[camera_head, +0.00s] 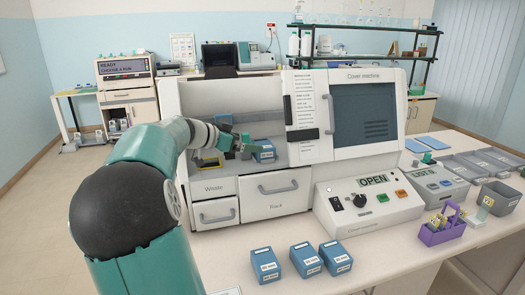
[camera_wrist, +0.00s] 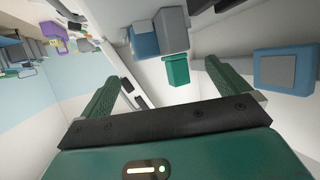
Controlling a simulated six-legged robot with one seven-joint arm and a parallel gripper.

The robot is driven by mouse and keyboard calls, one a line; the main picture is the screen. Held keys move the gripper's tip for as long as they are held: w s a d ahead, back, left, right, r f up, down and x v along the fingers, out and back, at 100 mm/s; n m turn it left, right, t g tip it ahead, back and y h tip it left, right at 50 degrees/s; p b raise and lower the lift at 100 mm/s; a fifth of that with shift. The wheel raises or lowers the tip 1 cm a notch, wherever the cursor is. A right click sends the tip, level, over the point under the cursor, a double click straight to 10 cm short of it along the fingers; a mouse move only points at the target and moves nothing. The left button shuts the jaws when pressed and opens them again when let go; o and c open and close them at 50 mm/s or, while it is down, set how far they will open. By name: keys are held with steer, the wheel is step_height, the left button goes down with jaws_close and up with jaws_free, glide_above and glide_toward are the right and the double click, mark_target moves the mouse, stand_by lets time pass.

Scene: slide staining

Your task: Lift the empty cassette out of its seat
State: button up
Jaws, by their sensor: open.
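My arm reaches into the open bay of the white cover machine in the head view. My gripper (camera_head: 236,143) is at the bay, just left of a blue cassette (camera_head: 264,151). In the wrist view my gripper (camera_wrist: 163,74) has its two green fingers spread wide, with nothing held between them. A blue and grey block (camera_wrist: 160,32) and a small green block (camera_wrist: 177,71) lie beyond the fingers. Another blue block with a grey face (camera_wrist: 287,68) is beyond the right finger. I cannot tell which is the empty cassette, and its seat is not clearly visible.
The cover machine (camera_head: 318,150) stands around the bay, with drawers below. Several blue boxes, one at the middle (camera_head: 306,259), stand on the front bench. A control box (camera_head: 368,203) reads OPEN. A purple rack (camera_head: 442,228) and grey trays (camera_head: 470,165) are at right.

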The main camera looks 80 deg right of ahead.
mark_target(262, 144)
steer(key=shift+x, duration=3.05)
steer(key=shift+s+r, duration=0.1)
steer(key=shift+r, duration=0.05)
steer(key=c, duration=0.9)
